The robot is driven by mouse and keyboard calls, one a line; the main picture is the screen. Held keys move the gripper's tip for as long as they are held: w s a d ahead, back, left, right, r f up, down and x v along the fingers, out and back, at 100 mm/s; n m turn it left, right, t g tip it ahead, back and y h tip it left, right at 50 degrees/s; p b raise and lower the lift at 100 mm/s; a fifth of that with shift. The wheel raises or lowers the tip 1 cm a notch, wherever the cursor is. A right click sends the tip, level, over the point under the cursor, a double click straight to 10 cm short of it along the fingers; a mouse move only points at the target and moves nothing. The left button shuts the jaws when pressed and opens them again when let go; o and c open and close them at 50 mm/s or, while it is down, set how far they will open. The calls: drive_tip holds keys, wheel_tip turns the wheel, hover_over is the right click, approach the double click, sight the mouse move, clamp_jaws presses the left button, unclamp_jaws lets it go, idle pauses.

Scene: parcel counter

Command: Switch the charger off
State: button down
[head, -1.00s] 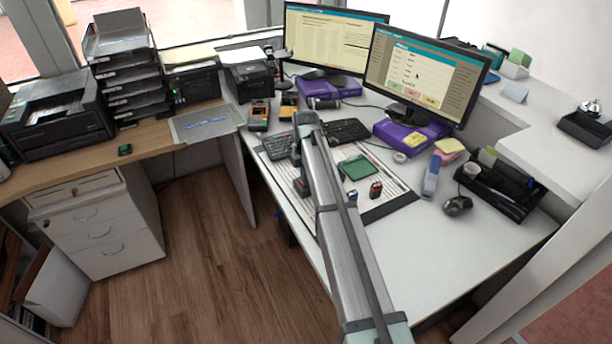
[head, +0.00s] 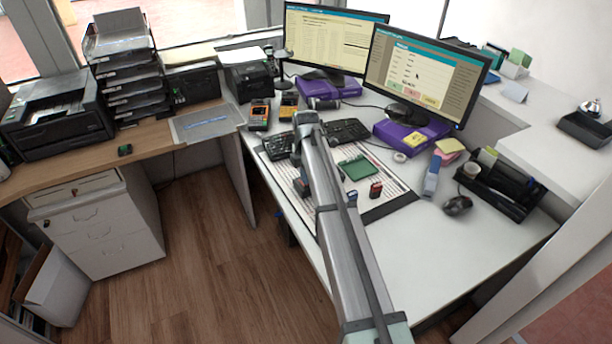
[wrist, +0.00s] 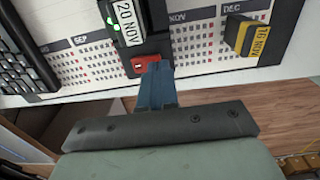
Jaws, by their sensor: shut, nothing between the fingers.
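In the wrist view, a dark charger-like unit (wrist: 151,44) sits on the printed calendar sheet at the top middle. A green light (wrist: 116,28) is lit on it, and a white label reads 20 NOV. A red switch (wrist: 138,64) is at its near end. My gripper (wrist: 154,70) has its blue fingers shut together and empty. Their tips are right at the red switch and cover part of it; I cannot tell whether they touch. In the head view my arm hides most of this spot.
A yellow and black block (wrist: 247,39) marked 16 NOV lies to the right, and a black keyboard (wrist: 18,70) to the left. In the head view, a green pad (head: 358,168) lies on the desk mat.

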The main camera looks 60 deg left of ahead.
drive_tip(key=shift+f, duration=0.65)
idle(0.8)
wheel_tip(320, 180, up, 8)
drive_tip(key=shift+r, duration=0.15)
idle(6.0)
